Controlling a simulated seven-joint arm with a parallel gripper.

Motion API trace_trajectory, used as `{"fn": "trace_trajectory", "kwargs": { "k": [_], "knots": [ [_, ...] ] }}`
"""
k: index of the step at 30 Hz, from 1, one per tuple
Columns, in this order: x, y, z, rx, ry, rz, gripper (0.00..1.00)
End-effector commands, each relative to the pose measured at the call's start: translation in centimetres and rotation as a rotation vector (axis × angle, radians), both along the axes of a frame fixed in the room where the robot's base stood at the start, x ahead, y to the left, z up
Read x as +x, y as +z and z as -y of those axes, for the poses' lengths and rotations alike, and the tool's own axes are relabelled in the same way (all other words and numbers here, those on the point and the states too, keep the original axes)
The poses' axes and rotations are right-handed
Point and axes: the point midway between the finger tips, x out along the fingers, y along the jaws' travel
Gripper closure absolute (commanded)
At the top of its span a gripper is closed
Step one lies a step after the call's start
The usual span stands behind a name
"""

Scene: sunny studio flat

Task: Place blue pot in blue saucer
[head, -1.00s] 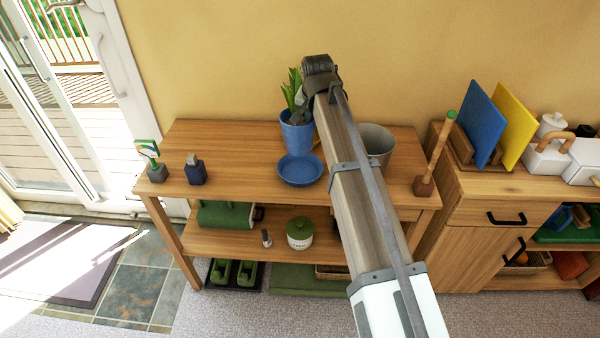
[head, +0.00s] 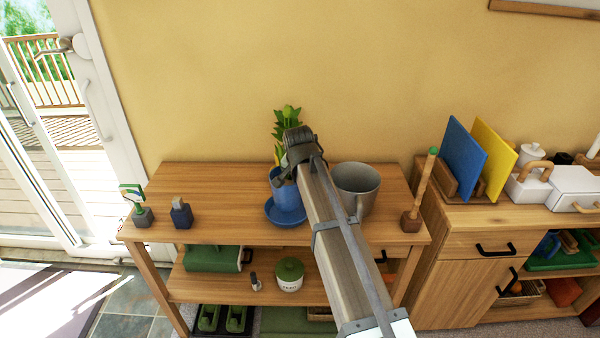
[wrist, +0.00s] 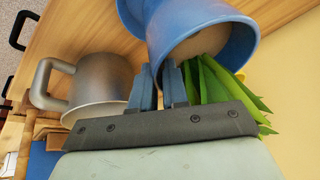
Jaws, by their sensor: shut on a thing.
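The blue pot (head: 287,196) holds a green plant (head: 287,119) and stands about upright over the blue saucer (head: 287,222). I cannot tell whether its base touches the saucer. The saucer's front and left rim show below the pot. My gripper (head: 284,177) is shut on the pot's rim, and my arm hides the pot's right side. In the wrist view the fingers (wrist: 160,85) pinch the rim of the pot (wrist: 232,28), with green leaves (wrist: 222,90) beside them. A blue edge behind the pot there looks like the saucer (wrist: 130,14).
A grey metal mug (head: 352,190) stands close to the right of my arm. A wooden stick on a block (head: 422,195) stands at the table's right end. A small dark blue item (head: 181,213) and a green-framed item (head: 138,205) stand at the left. The wooden tabletop (head: 225,190) is clear between.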

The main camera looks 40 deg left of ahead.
Motion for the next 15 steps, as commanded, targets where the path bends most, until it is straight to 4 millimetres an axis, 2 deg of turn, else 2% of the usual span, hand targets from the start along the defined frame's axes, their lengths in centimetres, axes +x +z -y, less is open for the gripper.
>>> {"fn": "trace_trajectory", "kwargs": {
  "k": [5,12,15],
  "knots": [
    [0.0,-0.7,-0.1,0.004,0.000,0.002,1.00],
    [0.0,-3.2,0.0,0.004,0.001,0.002,1.00],
    [0.0,-3.7,-0.1,0.005,0.001,0.003,1.00]
  ]
}}
